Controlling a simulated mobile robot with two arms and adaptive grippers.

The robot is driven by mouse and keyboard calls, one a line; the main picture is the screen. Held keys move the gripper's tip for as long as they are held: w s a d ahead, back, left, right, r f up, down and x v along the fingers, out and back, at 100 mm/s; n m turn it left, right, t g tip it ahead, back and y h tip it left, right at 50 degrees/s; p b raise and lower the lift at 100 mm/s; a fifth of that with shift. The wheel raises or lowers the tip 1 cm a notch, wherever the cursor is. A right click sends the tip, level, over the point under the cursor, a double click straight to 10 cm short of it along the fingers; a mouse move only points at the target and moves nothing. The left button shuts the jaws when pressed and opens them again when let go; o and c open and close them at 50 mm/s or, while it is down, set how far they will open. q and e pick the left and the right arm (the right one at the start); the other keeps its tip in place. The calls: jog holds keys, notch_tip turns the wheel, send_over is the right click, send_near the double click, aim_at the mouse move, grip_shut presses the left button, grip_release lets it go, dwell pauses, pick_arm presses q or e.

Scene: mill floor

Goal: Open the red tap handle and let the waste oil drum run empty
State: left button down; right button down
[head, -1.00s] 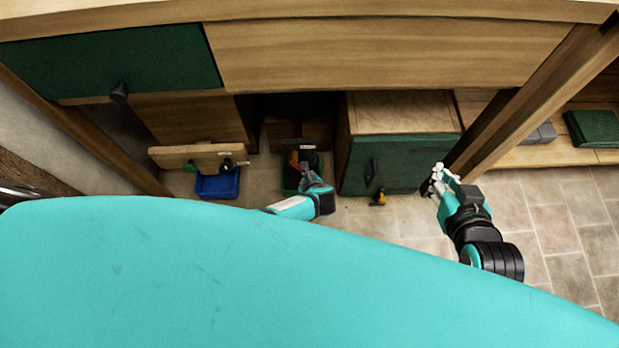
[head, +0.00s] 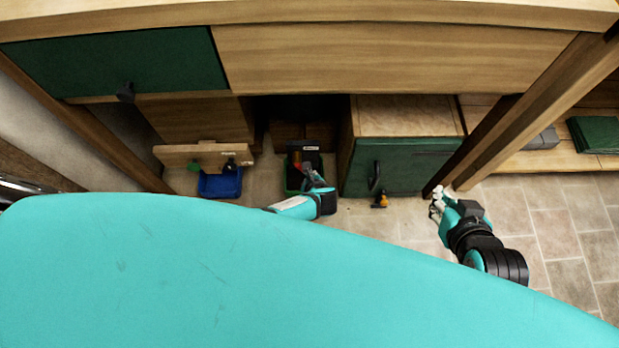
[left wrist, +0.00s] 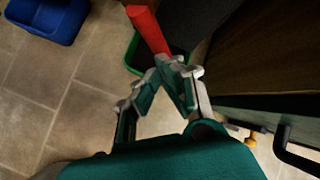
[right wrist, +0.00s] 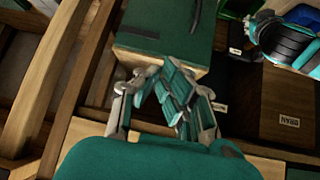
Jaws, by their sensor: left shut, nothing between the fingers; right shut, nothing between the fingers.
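The red tap handle (head: 297,160) shows in the head view above a green bin (head: 290,188), in front of a dark body with a small white label. In the left wrist view the red handle (left wrist: 148,30) slants down toward the fingertips of my left gripper (left wrist: 172,66), with part of the green bin (left wrist: 133,55) behind. My left gripper (head: 311,177) is shut and empty, close to the handle; I cannot tell if they touch. My right gripper (head: 437,203) is shut and empty, right of the green cabinet; it also shows in the right wrist view (right wrist: 158,75). The waste oil drum cannot be clearly told apart.
A wooden bench (head: 390,55) overhangs everything. Tiled floor at right is clear.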

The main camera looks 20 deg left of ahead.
jog(key=s, duration=0.1)
jog(key=s+d+f+g, duration=0.1)
jog(key=s+f+g+p, duration=0.1)
jog(key=s, duration=0.1)
jog(key=shift+d+f+h, duration=0.15)
jog(key=shift+d+h, duration=0.15)
jog(key=shift+d, duration=0.05)
dwell(0.4)
